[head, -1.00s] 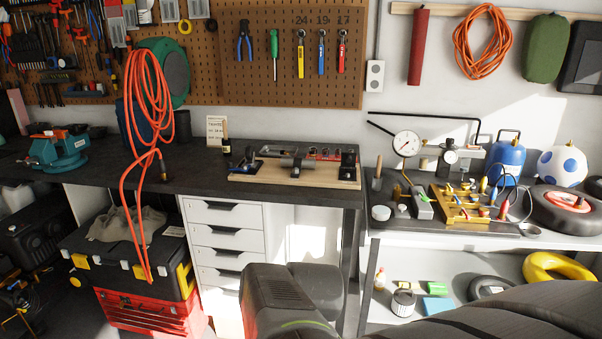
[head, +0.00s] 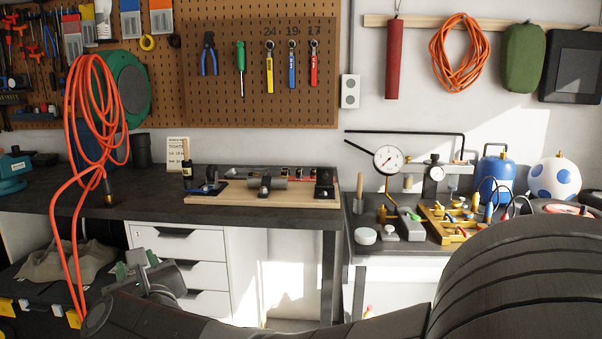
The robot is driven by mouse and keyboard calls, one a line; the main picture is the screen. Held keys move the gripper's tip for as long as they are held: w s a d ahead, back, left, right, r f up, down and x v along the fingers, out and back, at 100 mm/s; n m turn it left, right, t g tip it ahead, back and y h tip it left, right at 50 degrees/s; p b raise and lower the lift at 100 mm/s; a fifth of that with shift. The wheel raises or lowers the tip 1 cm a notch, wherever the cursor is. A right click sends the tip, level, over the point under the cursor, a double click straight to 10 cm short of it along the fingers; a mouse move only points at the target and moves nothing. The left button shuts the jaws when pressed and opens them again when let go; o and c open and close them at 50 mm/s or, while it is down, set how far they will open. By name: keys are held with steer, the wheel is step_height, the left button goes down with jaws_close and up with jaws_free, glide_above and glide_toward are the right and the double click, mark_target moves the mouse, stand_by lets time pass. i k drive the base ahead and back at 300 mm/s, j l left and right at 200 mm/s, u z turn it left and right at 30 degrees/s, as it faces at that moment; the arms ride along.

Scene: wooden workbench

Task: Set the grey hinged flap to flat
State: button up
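A wooden board (head: 222,199) lies on the dark workbench and carries several small fixtures. A grey cylinder-like part (head: 277,183) sits mid-board, a black block (head: 325,186) at its right end, and a dark part with some blue (head: 210,187) at its left end. Low grey pieces show along the back of the board. The grey hinged flap is too small to pick out surely among these parts, and its angle cannot be read. My gripper (head: 137,264) is at the lower left, in front of the drawers and well apart from the board. Its finger opening is unclear.
A brush in a dark bottle (head: 187,170) and a small sign (head: 177,150) stand left of the board. An orange cord (head: 80,210) hangs at the left, near my gripper. A dial gauge (head: 388,160) and a yellow rack (head: 450,226) occupy the right-hand table.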

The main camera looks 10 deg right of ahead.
mark_target(325, 176)
steer(key=i+l+z, duration=0.1)
steer(key=i+z, duration=0.25)
steer(key=i, duration=0.15)
steer(key=i+z, duration=0.3)
steer(key=i, duration=0.2)
steer(key=z, duration=0.75)
